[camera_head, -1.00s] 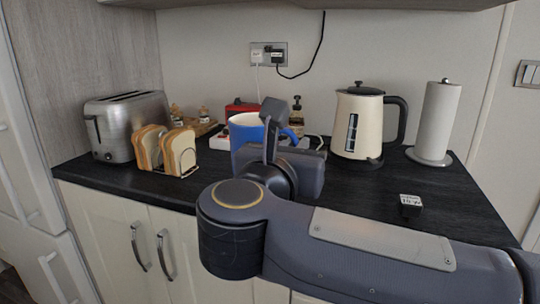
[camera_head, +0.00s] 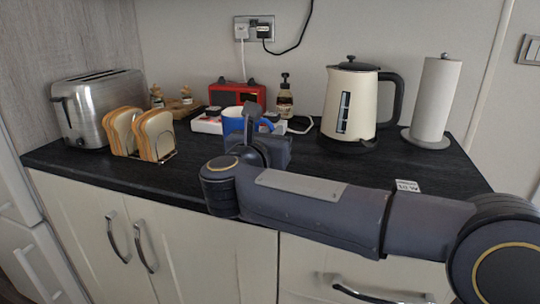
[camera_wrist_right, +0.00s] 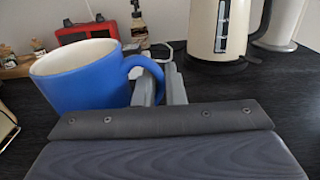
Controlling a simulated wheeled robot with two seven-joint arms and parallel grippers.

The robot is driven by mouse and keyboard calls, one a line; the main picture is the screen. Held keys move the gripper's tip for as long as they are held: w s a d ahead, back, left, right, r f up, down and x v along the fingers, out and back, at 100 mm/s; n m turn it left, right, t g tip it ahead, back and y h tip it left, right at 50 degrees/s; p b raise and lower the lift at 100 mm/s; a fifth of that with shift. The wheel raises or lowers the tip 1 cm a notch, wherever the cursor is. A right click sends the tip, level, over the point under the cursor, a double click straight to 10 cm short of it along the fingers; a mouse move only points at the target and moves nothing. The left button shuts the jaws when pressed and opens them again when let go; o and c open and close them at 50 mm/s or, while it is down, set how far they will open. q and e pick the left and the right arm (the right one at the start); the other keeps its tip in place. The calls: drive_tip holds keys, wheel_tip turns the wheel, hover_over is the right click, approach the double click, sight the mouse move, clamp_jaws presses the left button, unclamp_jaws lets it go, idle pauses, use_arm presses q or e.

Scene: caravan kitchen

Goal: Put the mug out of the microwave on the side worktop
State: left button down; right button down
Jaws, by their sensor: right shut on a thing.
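The blue mug (camera_head: 233,120) with a white inside is over the dark worktop (camera_head: 300,174), in front of the red box. In the right wrist view the mug (camera_wrist_right: 82,84) is upright, its handle between the fingers of my right gripper (camera_wrist_right: 160,84). My right gripper (camera_head: 250,117) is shut on that handle, and my arm hides the lower part of the mug in the head view. I cannot tell whether the mug's base touches the worktop. My left gripper is not in view. No microwave is in view.
A steel toaster (camera_head: 98,104) and bread slices in a rack (camera_head: 153,137) stand left. A red box (camera_head: 237,95) and a bottle (camera_head: 285,98) are behind. A cream kettle (camera_head: 347,104) and a paper roll (camera_head: 436,100) stand right. The worktop's front middle is bare.

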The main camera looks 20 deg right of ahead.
drive_tip(key=shift+w+f, duration=0.6)
drive_tip(key=shift+f, duration=0.1)
drive_tip(key=shift+w+d+f+b, duration=0.15)
drive_tip(key=shift+f+b, duration=0.15)
drive_tip(key=shift+f, duration=0.6)
drive_tip(key=shift+w+a+f+b, duration=0.1)
drive_tip(key=shift+f+b, duration=0.15)
drive_tip(key=shift+f, duration=0.6)
drive_tip(key=shift+f, duration=0.2)
drive_tip(key=c, duration=1.5)
unclamp_jaws()
drive_tip(key=shift+r, duration=0.1)
drive_tip(key=shift+r, duration=0.15)
drive_tip(key=v, duration=1.2)
